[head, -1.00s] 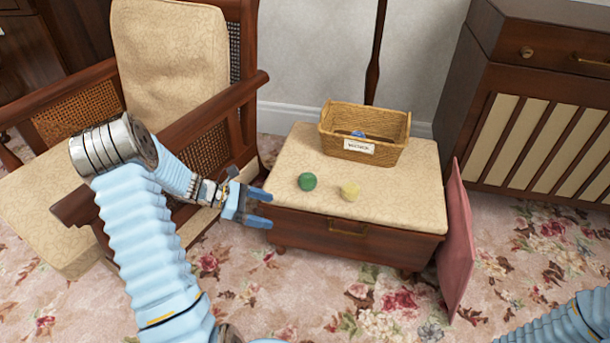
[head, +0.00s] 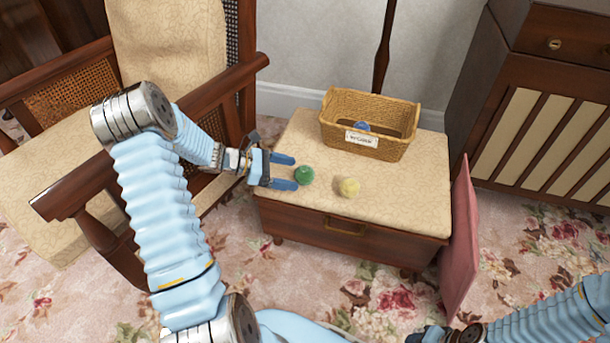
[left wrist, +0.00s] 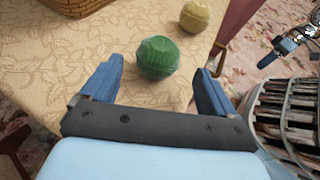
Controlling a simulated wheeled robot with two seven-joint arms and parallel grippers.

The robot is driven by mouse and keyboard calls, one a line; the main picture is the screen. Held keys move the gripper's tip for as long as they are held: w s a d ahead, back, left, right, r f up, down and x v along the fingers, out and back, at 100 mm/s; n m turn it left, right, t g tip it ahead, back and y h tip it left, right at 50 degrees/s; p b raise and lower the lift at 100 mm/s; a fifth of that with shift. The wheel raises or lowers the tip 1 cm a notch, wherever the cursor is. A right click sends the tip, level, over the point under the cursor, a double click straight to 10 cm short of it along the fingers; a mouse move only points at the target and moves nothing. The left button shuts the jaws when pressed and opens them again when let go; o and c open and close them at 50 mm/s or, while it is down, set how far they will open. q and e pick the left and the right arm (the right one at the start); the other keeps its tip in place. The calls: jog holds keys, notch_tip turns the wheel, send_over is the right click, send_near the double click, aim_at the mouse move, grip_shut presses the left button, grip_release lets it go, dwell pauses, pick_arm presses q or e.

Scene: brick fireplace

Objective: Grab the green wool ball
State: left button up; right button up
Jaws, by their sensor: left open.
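The green wool ball (head: 304,175) lies on the cream padded top of a low wooden chest (head: 400,205). My left gripper (head: 284,172) is open just left of the ball, its two blue fingers pointing at it. In the left wrist view the green ball (left wrist: 157,58) sits between and slightly beyond the fingertips (left wrist: 160,75), with nothing held. My right gripper (head: 430,335) is only partly in view at the bottom edge; part of it also shows at the upper right of the left wrist view (left wrist: 285,46). Its jaw opening is unclear.
A yellow ball (head: 349,187) lies right of the green one. A wicker basket (head: 400,149) with a label and something blue inside stands behind. A wooden armchair (head: 185,115) is at left, a pink panel (head: 460,240) leans at the chest's right side, and a cabinet (head: 560,130) stands right.

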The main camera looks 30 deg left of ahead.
aim_at(304, 175)
pick_arm(q)
jog(key=x, duration=0.5)
jog(key=shift+w+d+b, duration=0.1)
jog(key=shift+w+b, duration=0.2)
jog(key=shift+c, duration=0.5)
jog(key=c, duration=1)
